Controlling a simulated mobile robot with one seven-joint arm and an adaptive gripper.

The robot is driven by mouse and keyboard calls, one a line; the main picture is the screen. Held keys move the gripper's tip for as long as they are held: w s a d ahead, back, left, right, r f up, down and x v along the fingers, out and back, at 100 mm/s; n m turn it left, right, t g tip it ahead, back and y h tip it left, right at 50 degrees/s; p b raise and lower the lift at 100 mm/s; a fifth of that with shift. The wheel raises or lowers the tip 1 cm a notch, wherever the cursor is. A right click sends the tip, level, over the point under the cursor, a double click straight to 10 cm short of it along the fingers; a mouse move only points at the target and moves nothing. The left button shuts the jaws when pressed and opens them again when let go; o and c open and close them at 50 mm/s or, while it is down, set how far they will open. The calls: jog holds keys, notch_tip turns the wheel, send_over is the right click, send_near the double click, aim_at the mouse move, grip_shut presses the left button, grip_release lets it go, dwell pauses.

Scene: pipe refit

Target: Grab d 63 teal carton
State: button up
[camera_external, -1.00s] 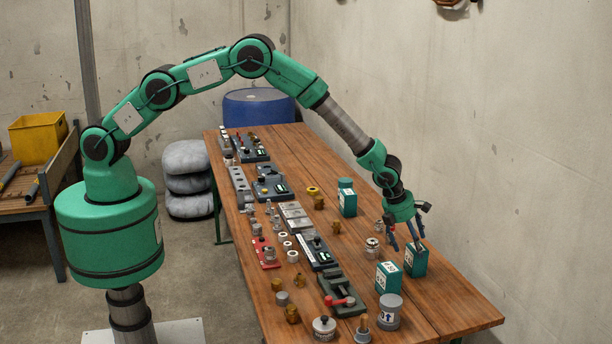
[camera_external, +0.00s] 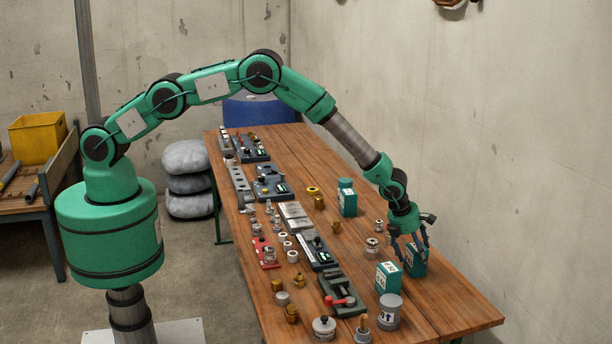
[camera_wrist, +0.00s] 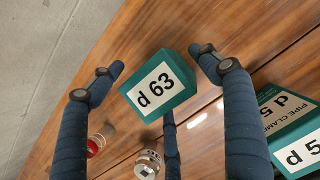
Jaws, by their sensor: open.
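The teal carton labelled d 63 (camera_wrist: 158,88) stands on the table in the wrist view, its white label facing me. In the external view the carton (camera_external: 417,265) is partly hidden behind my fingers. My gripper (camera_wrist: 160,75) is open, with dark blue fingers to the left and right of the carton and a third finger below it. In the external view my gripper (camera_external: 411,253) is low at the carton. I cannot tell whether any finger touches it.
Another teal carton (camera_external: 388,277) stands close by; its label (camera_wrist: 302,140) begins "d 5" in the wrist view. A grey can (camera_external: 389,312) stands in front of it. A metal fitting (camera_wrist: 148,163) is near the fingers. A teal bottle (camera_external: 347,198) stands farther back.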

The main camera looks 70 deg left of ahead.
jog(key=shift+s, duration=0.1)
jog(key=c, duration=1.3)
jog(key=shift+c, duration=0.2)
jog(key=shift+r, duration=0.15)
jog(key=shift+r, duration=0.25)
jog(key=shift+c, duration=0.9)
notch_tip(320, 180, up, 3)
jog(key=shift+r, duration=0.1)
jog(key=shift+c, duration=1.3)
jog(key=s+a, duration=0.2)
jog(key=s, duration=0.5)
jog(key=s+a+r, duration=0.1)
jog(key=s+a, duration=0.1)
jog(key=s, duration=0.6)
jog(key=shift+a, duration=0.3)
